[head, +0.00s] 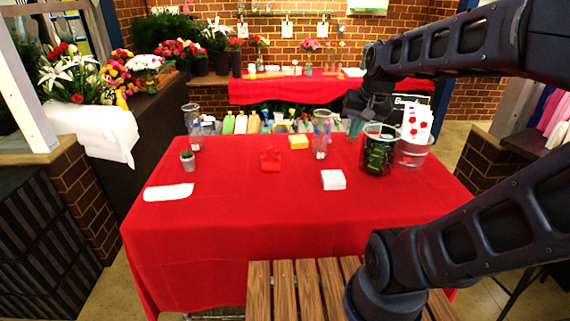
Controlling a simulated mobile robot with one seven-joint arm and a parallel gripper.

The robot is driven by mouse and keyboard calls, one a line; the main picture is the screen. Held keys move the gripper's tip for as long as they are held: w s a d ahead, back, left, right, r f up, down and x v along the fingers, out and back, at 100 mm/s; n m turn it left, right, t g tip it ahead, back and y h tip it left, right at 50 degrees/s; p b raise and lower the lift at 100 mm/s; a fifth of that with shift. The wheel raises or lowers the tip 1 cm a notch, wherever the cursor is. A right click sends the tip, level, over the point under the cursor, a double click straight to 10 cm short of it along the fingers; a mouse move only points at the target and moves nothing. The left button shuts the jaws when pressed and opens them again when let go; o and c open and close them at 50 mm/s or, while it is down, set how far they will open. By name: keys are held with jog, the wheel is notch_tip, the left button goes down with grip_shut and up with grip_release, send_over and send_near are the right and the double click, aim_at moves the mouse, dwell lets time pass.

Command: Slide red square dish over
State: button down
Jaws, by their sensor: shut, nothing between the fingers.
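The red square dish (270,161) lies on the red-covered table (230,235), a little left of the middle. Its colour nearly matches the cloth, so its edges are faint. My arm comes in from the right. My gripper (364,108) is small and dark in the head view, above the table's far right part, to the right of the dish and apart from it. It is shut and holds nothing. Its fingertips are hard to make out against the dark background.
Near the dish are a yellow square item (298,142), a glass vase (320,140) and a white napkin stack (333,180). The table's front is clear.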

jog(key=w+a+f+m+g+y, duration=0.15)
jog(key=w+a+f+m, duration=0.35)
jog(key=w+a, duration=0.5)
jog(key=w+a+f+m+g+y, duration=0.1)
jog(key=w+a+f+m+y, duration=0.35)
jog(key=a, duration=0.95)
jog(key=w+a+f+m+g+y, duration=0.1)
jog(key=w+a+f+m+g, duration=0.1)
jog(key=w+a+f+m, duration=0.85)
notch_tip(320, 180, up, 4)
jog(key=n, duration=0.4)
send_over(287, 169)
jog(key=d, duration=0.1)
jog(key=shift+t, duration=0.25)
jog(key=f, duration=1)
jog(key=shift+s+d+f, duration=0.15)
jog(key=shift+s, duration=0.05)
jog(key=shift+a, duration=0.5)
jog(key=shift+a, duration=0.1)
jog(key=a, duration=1.6)
jog(key=shift+w+a, duration=0.1)
